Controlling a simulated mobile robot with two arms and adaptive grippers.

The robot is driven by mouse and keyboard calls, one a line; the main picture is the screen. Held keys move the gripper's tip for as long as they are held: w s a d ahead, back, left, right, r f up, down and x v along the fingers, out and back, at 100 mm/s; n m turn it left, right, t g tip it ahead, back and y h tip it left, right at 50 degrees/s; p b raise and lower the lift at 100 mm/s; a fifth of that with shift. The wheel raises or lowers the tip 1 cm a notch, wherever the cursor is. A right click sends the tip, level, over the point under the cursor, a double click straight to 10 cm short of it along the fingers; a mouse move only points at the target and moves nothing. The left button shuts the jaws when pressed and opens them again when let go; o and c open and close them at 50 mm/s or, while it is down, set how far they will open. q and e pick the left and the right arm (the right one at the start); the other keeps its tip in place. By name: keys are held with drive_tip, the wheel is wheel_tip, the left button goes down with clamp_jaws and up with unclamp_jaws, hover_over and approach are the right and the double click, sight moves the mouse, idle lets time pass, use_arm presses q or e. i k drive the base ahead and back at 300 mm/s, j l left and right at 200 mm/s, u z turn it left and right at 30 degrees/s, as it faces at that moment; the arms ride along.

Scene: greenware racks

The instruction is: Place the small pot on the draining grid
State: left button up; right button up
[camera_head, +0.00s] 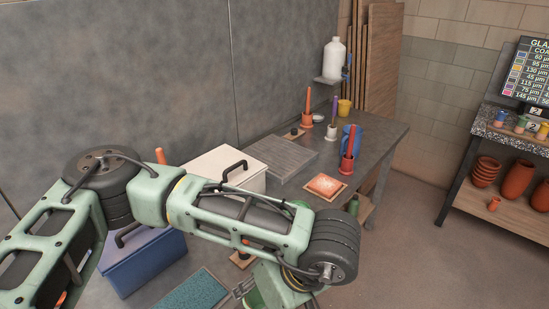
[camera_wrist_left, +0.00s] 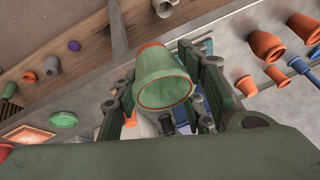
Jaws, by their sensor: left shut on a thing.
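The small pot (camera_wrist_left: 163,78), green with an orange rim, is between the fingers of my left gripper (camera_wrist_left: 164,88) in the left wrist view. The gripper is shut on it, and the pot's open mouth faces the camera. In the head view my left arm reaches across the bench, and its gripper is mostly hidden at the bottom edge, below the wrist. A grey ribbed board (camera_head: 280,158), which looks like the draining grid, lies on the bench beyond the arm with nothing visible on it. My right gripper is not in view.
A white box (camera_head: 212,165) with a black handle and a blue box (camera_head: 148,262) stand left of the board. A teal mat (camera_head: 192,293) lies in front. Pots fill a far-right shelf.

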sight(277, 152)
drive_tip(key=i+l+u, duration=0.1)
drive_tip(key=i+l, duration=0.2)
drive_tip(key=i+l+u, duration=0.1)
drive_tip(key=i+l, duration=0.15)
drive_tip(key=i+l+u, duration=0.1)
drive_tip(key=i+l, duration=0.15)
drive_tip(key=l, duration=0.2)
drive_tip(key=i+l+u, duration=0.1)
drive_tip(key=i+l, duration=0.15)
drive_tip(key=l, duration=0.15)
drive_tip(key=i+l+u, duration=0.1)
drive_tip(key=l, duration=0.25)
drive_tip(key=i+l+u, duration=0.1)
drive_tip(key=i+l, duration=0.25)
drive_tip(key=i+l+u, duration=0.1)
drive_tip(key=l, duration=0.4)
drive_tip(key=i+l, duration=0.5)
